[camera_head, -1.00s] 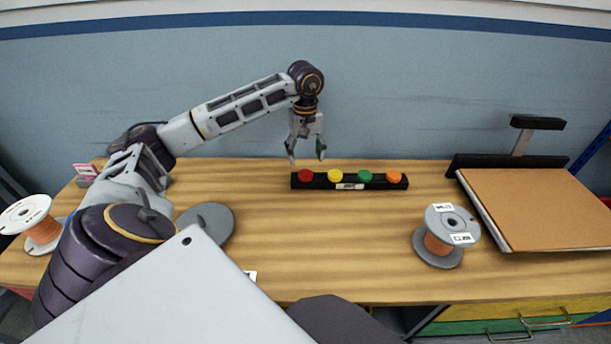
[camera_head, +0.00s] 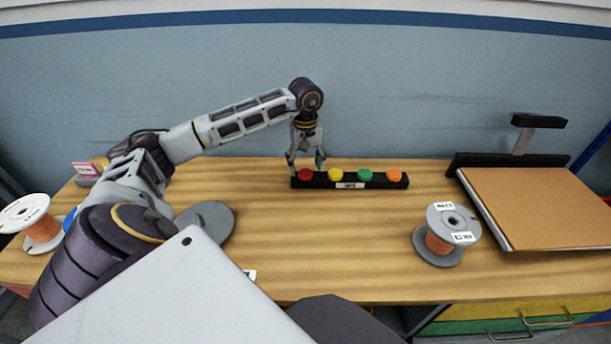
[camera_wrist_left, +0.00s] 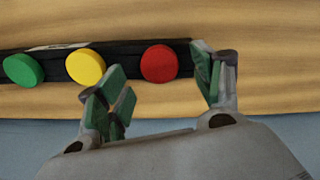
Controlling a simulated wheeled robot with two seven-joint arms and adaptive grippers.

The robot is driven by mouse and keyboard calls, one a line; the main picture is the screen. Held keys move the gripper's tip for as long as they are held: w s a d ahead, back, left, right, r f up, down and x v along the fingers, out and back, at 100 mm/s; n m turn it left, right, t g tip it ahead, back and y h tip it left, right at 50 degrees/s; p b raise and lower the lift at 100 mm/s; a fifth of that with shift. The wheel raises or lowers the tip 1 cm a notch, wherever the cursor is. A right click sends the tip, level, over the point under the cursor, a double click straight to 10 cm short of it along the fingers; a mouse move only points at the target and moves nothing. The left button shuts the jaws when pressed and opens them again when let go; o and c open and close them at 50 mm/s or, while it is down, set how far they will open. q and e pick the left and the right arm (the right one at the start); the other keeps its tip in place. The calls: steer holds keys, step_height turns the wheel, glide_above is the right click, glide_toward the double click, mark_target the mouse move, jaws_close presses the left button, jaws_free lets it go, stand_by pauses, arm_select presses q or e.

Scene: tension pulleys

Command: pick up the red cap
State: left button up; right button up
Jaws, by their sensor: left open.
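The red cap (camera_head: 306,174) sits at the left end of a black rack (camera_head: 377,184) on the wooden table. It also shows in the left wrist view (camera_wrist_left: 159,64), as a round red disc at the end of the rack. My left gripper (camera_head: 305,165) is open and empty, pointing down, with its fingertips low on either side of the red cap. In the left wrist view its green-padded fingers (camera_wrist_left: 165,88) stand apart, and the cap shows in the gap between them. My right gripper is out of view.
Yellow (camera_head: 335,174), green (camera_head: 365,174) and orange (camera_head: 394,176) caps sit along the same rack, the yellow one close beside my fingers. A grey spool (camera_head: 441,259) and a brown board (camera_head: 540,207) stand at the right. The table's middle is clear.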

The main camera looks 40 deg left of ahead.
arm_select(q)
steer(key=shift+f, duration=1.2)
steer(key=c, duration=0.9)
